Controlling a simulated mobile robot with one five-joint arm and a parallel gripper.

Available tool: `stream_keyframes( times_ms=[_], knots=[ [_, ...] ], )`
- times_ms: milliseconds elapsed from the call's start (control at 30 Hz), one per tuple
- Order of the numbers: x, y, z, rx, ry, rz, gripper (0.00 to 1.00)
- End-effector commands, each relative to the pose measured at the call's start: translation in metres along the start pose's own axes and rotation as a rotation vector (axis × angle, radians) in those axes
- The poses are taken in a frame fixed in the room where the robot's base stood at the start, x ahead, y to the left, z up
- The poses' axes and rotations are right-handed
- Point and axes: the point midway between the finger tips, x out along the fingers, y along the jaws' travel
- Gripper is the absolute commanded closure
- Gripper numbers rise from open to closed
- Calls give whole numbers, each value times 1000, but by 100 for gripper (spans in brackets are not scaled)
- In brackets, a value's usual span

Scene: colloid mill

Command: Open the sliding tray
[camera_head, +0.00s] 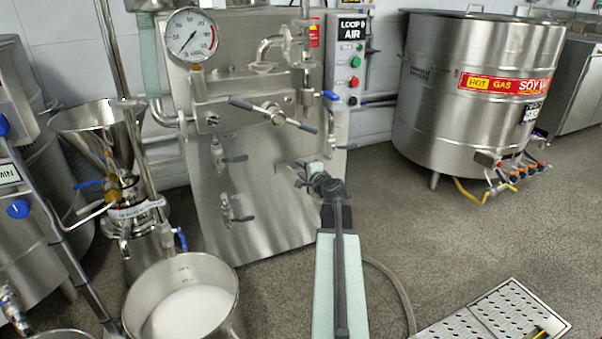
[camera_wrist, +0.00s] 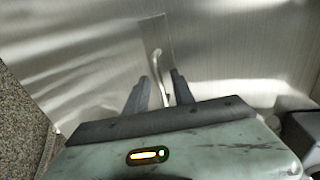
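No part is clearly recognisable as a sliding tray. My gripper (camera_head: 306,173) is in front of the right side of the upright steel cabinet (camera_head: 262,215) in the head view. In the wrist view my gripper (camera_wrist: 160,77) has its two dark fingers apart, pointing at a brushed steel panel (camera_wrist: 235,60). A slim curved metal handle (camera_wrist: 157,62) on a narrow plate shows between and beyond the fingertips. I cannot tell whether its lower end touches a finger. My arm hides part of the cabinet's lower right.
Two lever handles, upper (camera_head: 229,158) and lower (camera_head: 234,211), project from the cabinet front. A steel pot (camera_head: 135,296) of white liquid stands at lower left. A large steel vat (camera_head: 425,110) stands at right. A perforated floor grate (camera_head: 470,335) lies at lower right. Floor between is mostly clear.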

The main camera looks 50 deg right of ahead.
Motion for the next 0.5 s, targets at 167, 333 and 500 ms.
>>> stream_keyframes(
  times_ms=[167, 333, 500],
  knots=[
    [0, 0, 0, 0, 0, 0, 100],
    [0, 0, 0, 0, 1, 0, 100],
    [0, 0, -1, 1, 1, 0, 100]
  ],
)
